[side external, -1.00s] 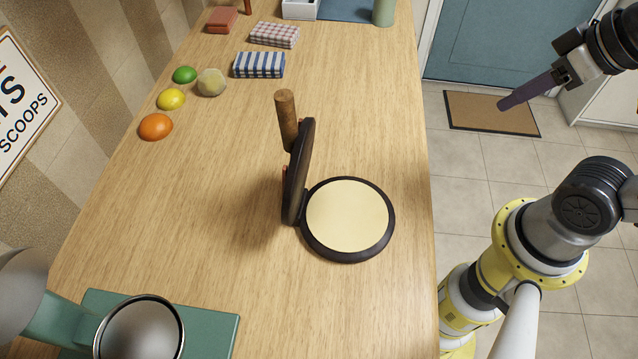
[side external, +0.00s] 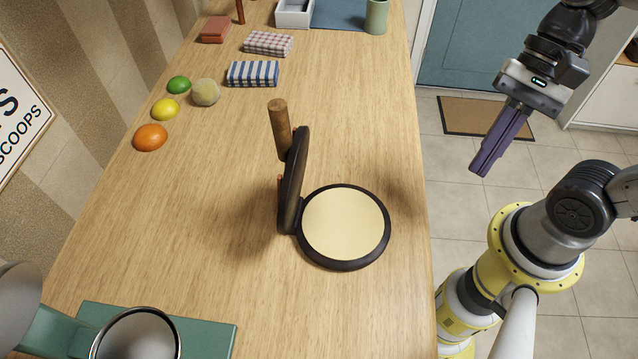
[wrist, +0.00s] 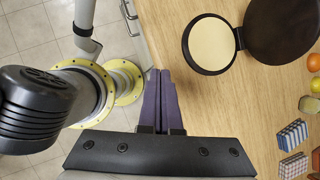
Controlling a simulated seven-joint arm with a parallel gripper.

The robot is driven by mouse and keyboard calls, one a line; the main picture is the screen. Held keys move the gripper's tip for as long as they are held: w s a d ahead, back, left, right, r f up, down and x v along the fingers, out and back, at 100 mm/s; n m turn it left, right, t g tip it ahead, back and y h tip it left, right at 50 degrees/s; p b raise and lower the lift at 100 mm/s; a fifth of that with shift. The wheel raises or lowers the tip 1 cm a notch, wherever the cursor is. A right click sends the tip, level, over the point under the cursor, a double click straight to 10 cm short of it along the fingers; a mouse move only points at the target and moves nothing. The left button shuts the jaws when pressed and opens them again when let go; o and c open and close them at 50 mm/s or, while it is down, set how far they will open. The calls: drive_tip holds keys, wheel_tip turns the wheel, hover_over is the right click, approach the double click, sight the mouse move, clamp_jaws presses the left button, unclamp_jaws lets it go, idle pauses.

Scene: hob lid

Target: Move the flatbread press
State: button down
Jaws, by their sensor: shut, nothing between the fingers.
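The flatbread press (side external: 345,256) stands on the wooden counter near its right edge in the side external view. Its dark round base carries a pale disc (side external: 345,222). Its dark lid (side external: 295,180) is raised nearly upright on the left of the base, with a wooden handle (side external: 280,129) sticking up. The wrist view shows the pale disc (wrist: 212,44) and the dark lid (wrist: 280,28) at the top. My gripper (side external: 481,170) has purple fingers, shut and empty. It hangs off the counter's right side, apart from the press; the fingers also show in the wrist view (wrist: 160,75).
Folded cloths (side external: 253,74) lie behind. A green-based appliance (side external: 210,335) stands at front left. Counter around the press is clear.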

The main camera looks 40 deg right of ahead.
drive_tip(key=w+a+m+g+y, duration=0.3)
drive_tip(key=w+a+m+y, duration=0.4)
drive_tip(key=m, duration=0.5)
drive_tip(key=w+d+f+m+t+y, duration=0.1)
drive_tip(key=f+m, duration=0.1)
drive_tip(key=m, duration=0.1)
drive_tip(key=w+f+m+t+y, duration=0.1)
drive_tip(key=w+f+m+y, duration=0.1)
drive_tip(key=f+m, duration=0.1)
drive_tip(key=w+d+f+m+t+y, duration=0.1)
drive_tip(key=f+m, duration=0.2)
drive_tip(key=m, duration=0.1)
drive_tip(key=shift+w+d+t+y, duration=0.3)
drive_tip(key=shift+w+y, duration=0.1)
drive_tip(key=shift+d+f+m, duration=0.1)
drive_tip(key=shift+f+m, duration=0.3)
drive_tip(key=shift+m, duration=0.1)
hover_over(328, 210)
drive_tip(key=s+d, duration=0.2)
drive_tip(key=shift+a, duration=0.25)
drive_tip(key=shift+w+a, duration=0.8)
drive_tip(key=shift+w, duration=0.2)
drive_tip(key=shift+w+a, duration=0.5)
drive_tip(key=shift+w, duration=0.05)
